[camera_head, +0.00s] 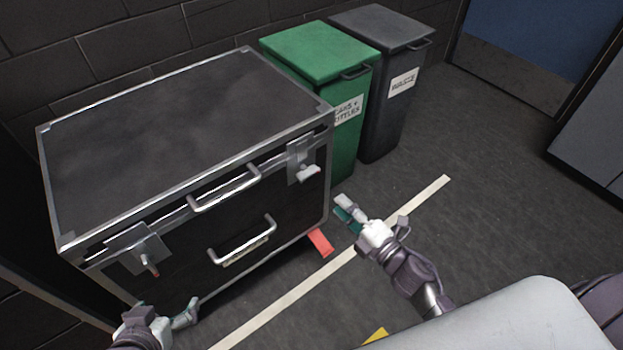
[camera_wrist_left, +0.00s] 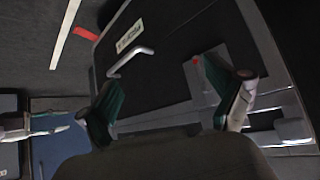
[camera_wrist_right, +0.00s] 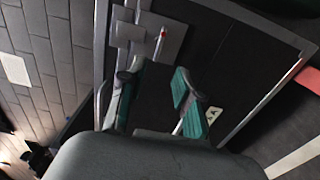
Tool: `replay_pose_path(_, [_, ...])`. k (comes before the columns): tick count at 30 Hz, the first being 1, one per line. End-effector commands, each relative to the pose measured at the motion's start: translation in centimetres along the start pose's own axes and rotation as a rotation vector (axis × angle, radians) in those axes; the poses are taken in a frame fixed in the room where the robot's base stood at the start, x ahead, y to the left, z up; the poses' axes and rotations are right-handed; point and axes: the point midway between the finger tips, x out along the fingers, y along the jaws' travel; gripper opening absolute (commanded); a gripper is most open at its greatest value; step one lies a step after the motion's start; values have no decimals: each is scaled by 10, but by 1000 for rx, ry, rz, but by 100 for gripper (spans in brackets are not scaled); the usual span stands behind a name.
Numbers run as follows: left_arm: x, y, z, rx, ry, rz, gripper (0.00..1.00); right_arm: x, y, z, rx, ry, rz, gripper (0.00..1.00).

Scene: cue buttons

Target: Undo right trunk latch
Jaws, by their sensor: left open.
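The black trunk (camera_head: 130,120) has metal edges and its lid is down. The right trunk latch (camera_head: 301,158) is a grey plate with a light lever at the front's upper right; the lever points rightward in the head view. This latch also shows in the right wrist view (camera_wrist_right: 147,36), with a red mark on its lever. My right gripper (camera_head: 348,212) is open and empty, right of the trunk and apart from the latch; its fingers show in the right wrist view (camera_wrist_right: 155,92). My left gripper (camera_head: 172,322) is open near the trunk's lower left front, below the left latch (camera_head: 136,248).
Two metal handles, an upper one (camera_head: 225,188) and a lower one (camera_head: 243,240), are on the trunk's front. A green bin (camera_head: 320,55) and a grey bin (camera_head: 385,30) stand right of the trunk. A red floor mark (camera_head: 320,243) lies by its corner.

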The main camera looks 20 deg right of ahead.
Motion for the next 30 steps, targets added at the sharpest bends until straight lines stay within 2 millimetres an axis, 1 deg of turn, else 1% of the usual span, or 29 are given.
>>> replay_pose_path(5, [1,1,-8,1,41,2,92,24,2,0,-2,1,4,33])
replay_pose_path(12, [4,4,-29,3,151,9,92,76,1,1,1,-1,3,33])
replay_pose_path(18, [4,7,-49,3,253,15,92,112,0,1,2,-2,0,33])
replay_pose_path(21, [4,8,-57,4,297,18,92,124,0,1,4,-2,0,33])
replay_pose_path(24, [3,9,-62,4,324,19,92,132,0,0,4,-1,-1,33])
replay_pose_path(30, [2,9,-65,4,339,20,92,135,0,0,5,-1,-2,33])
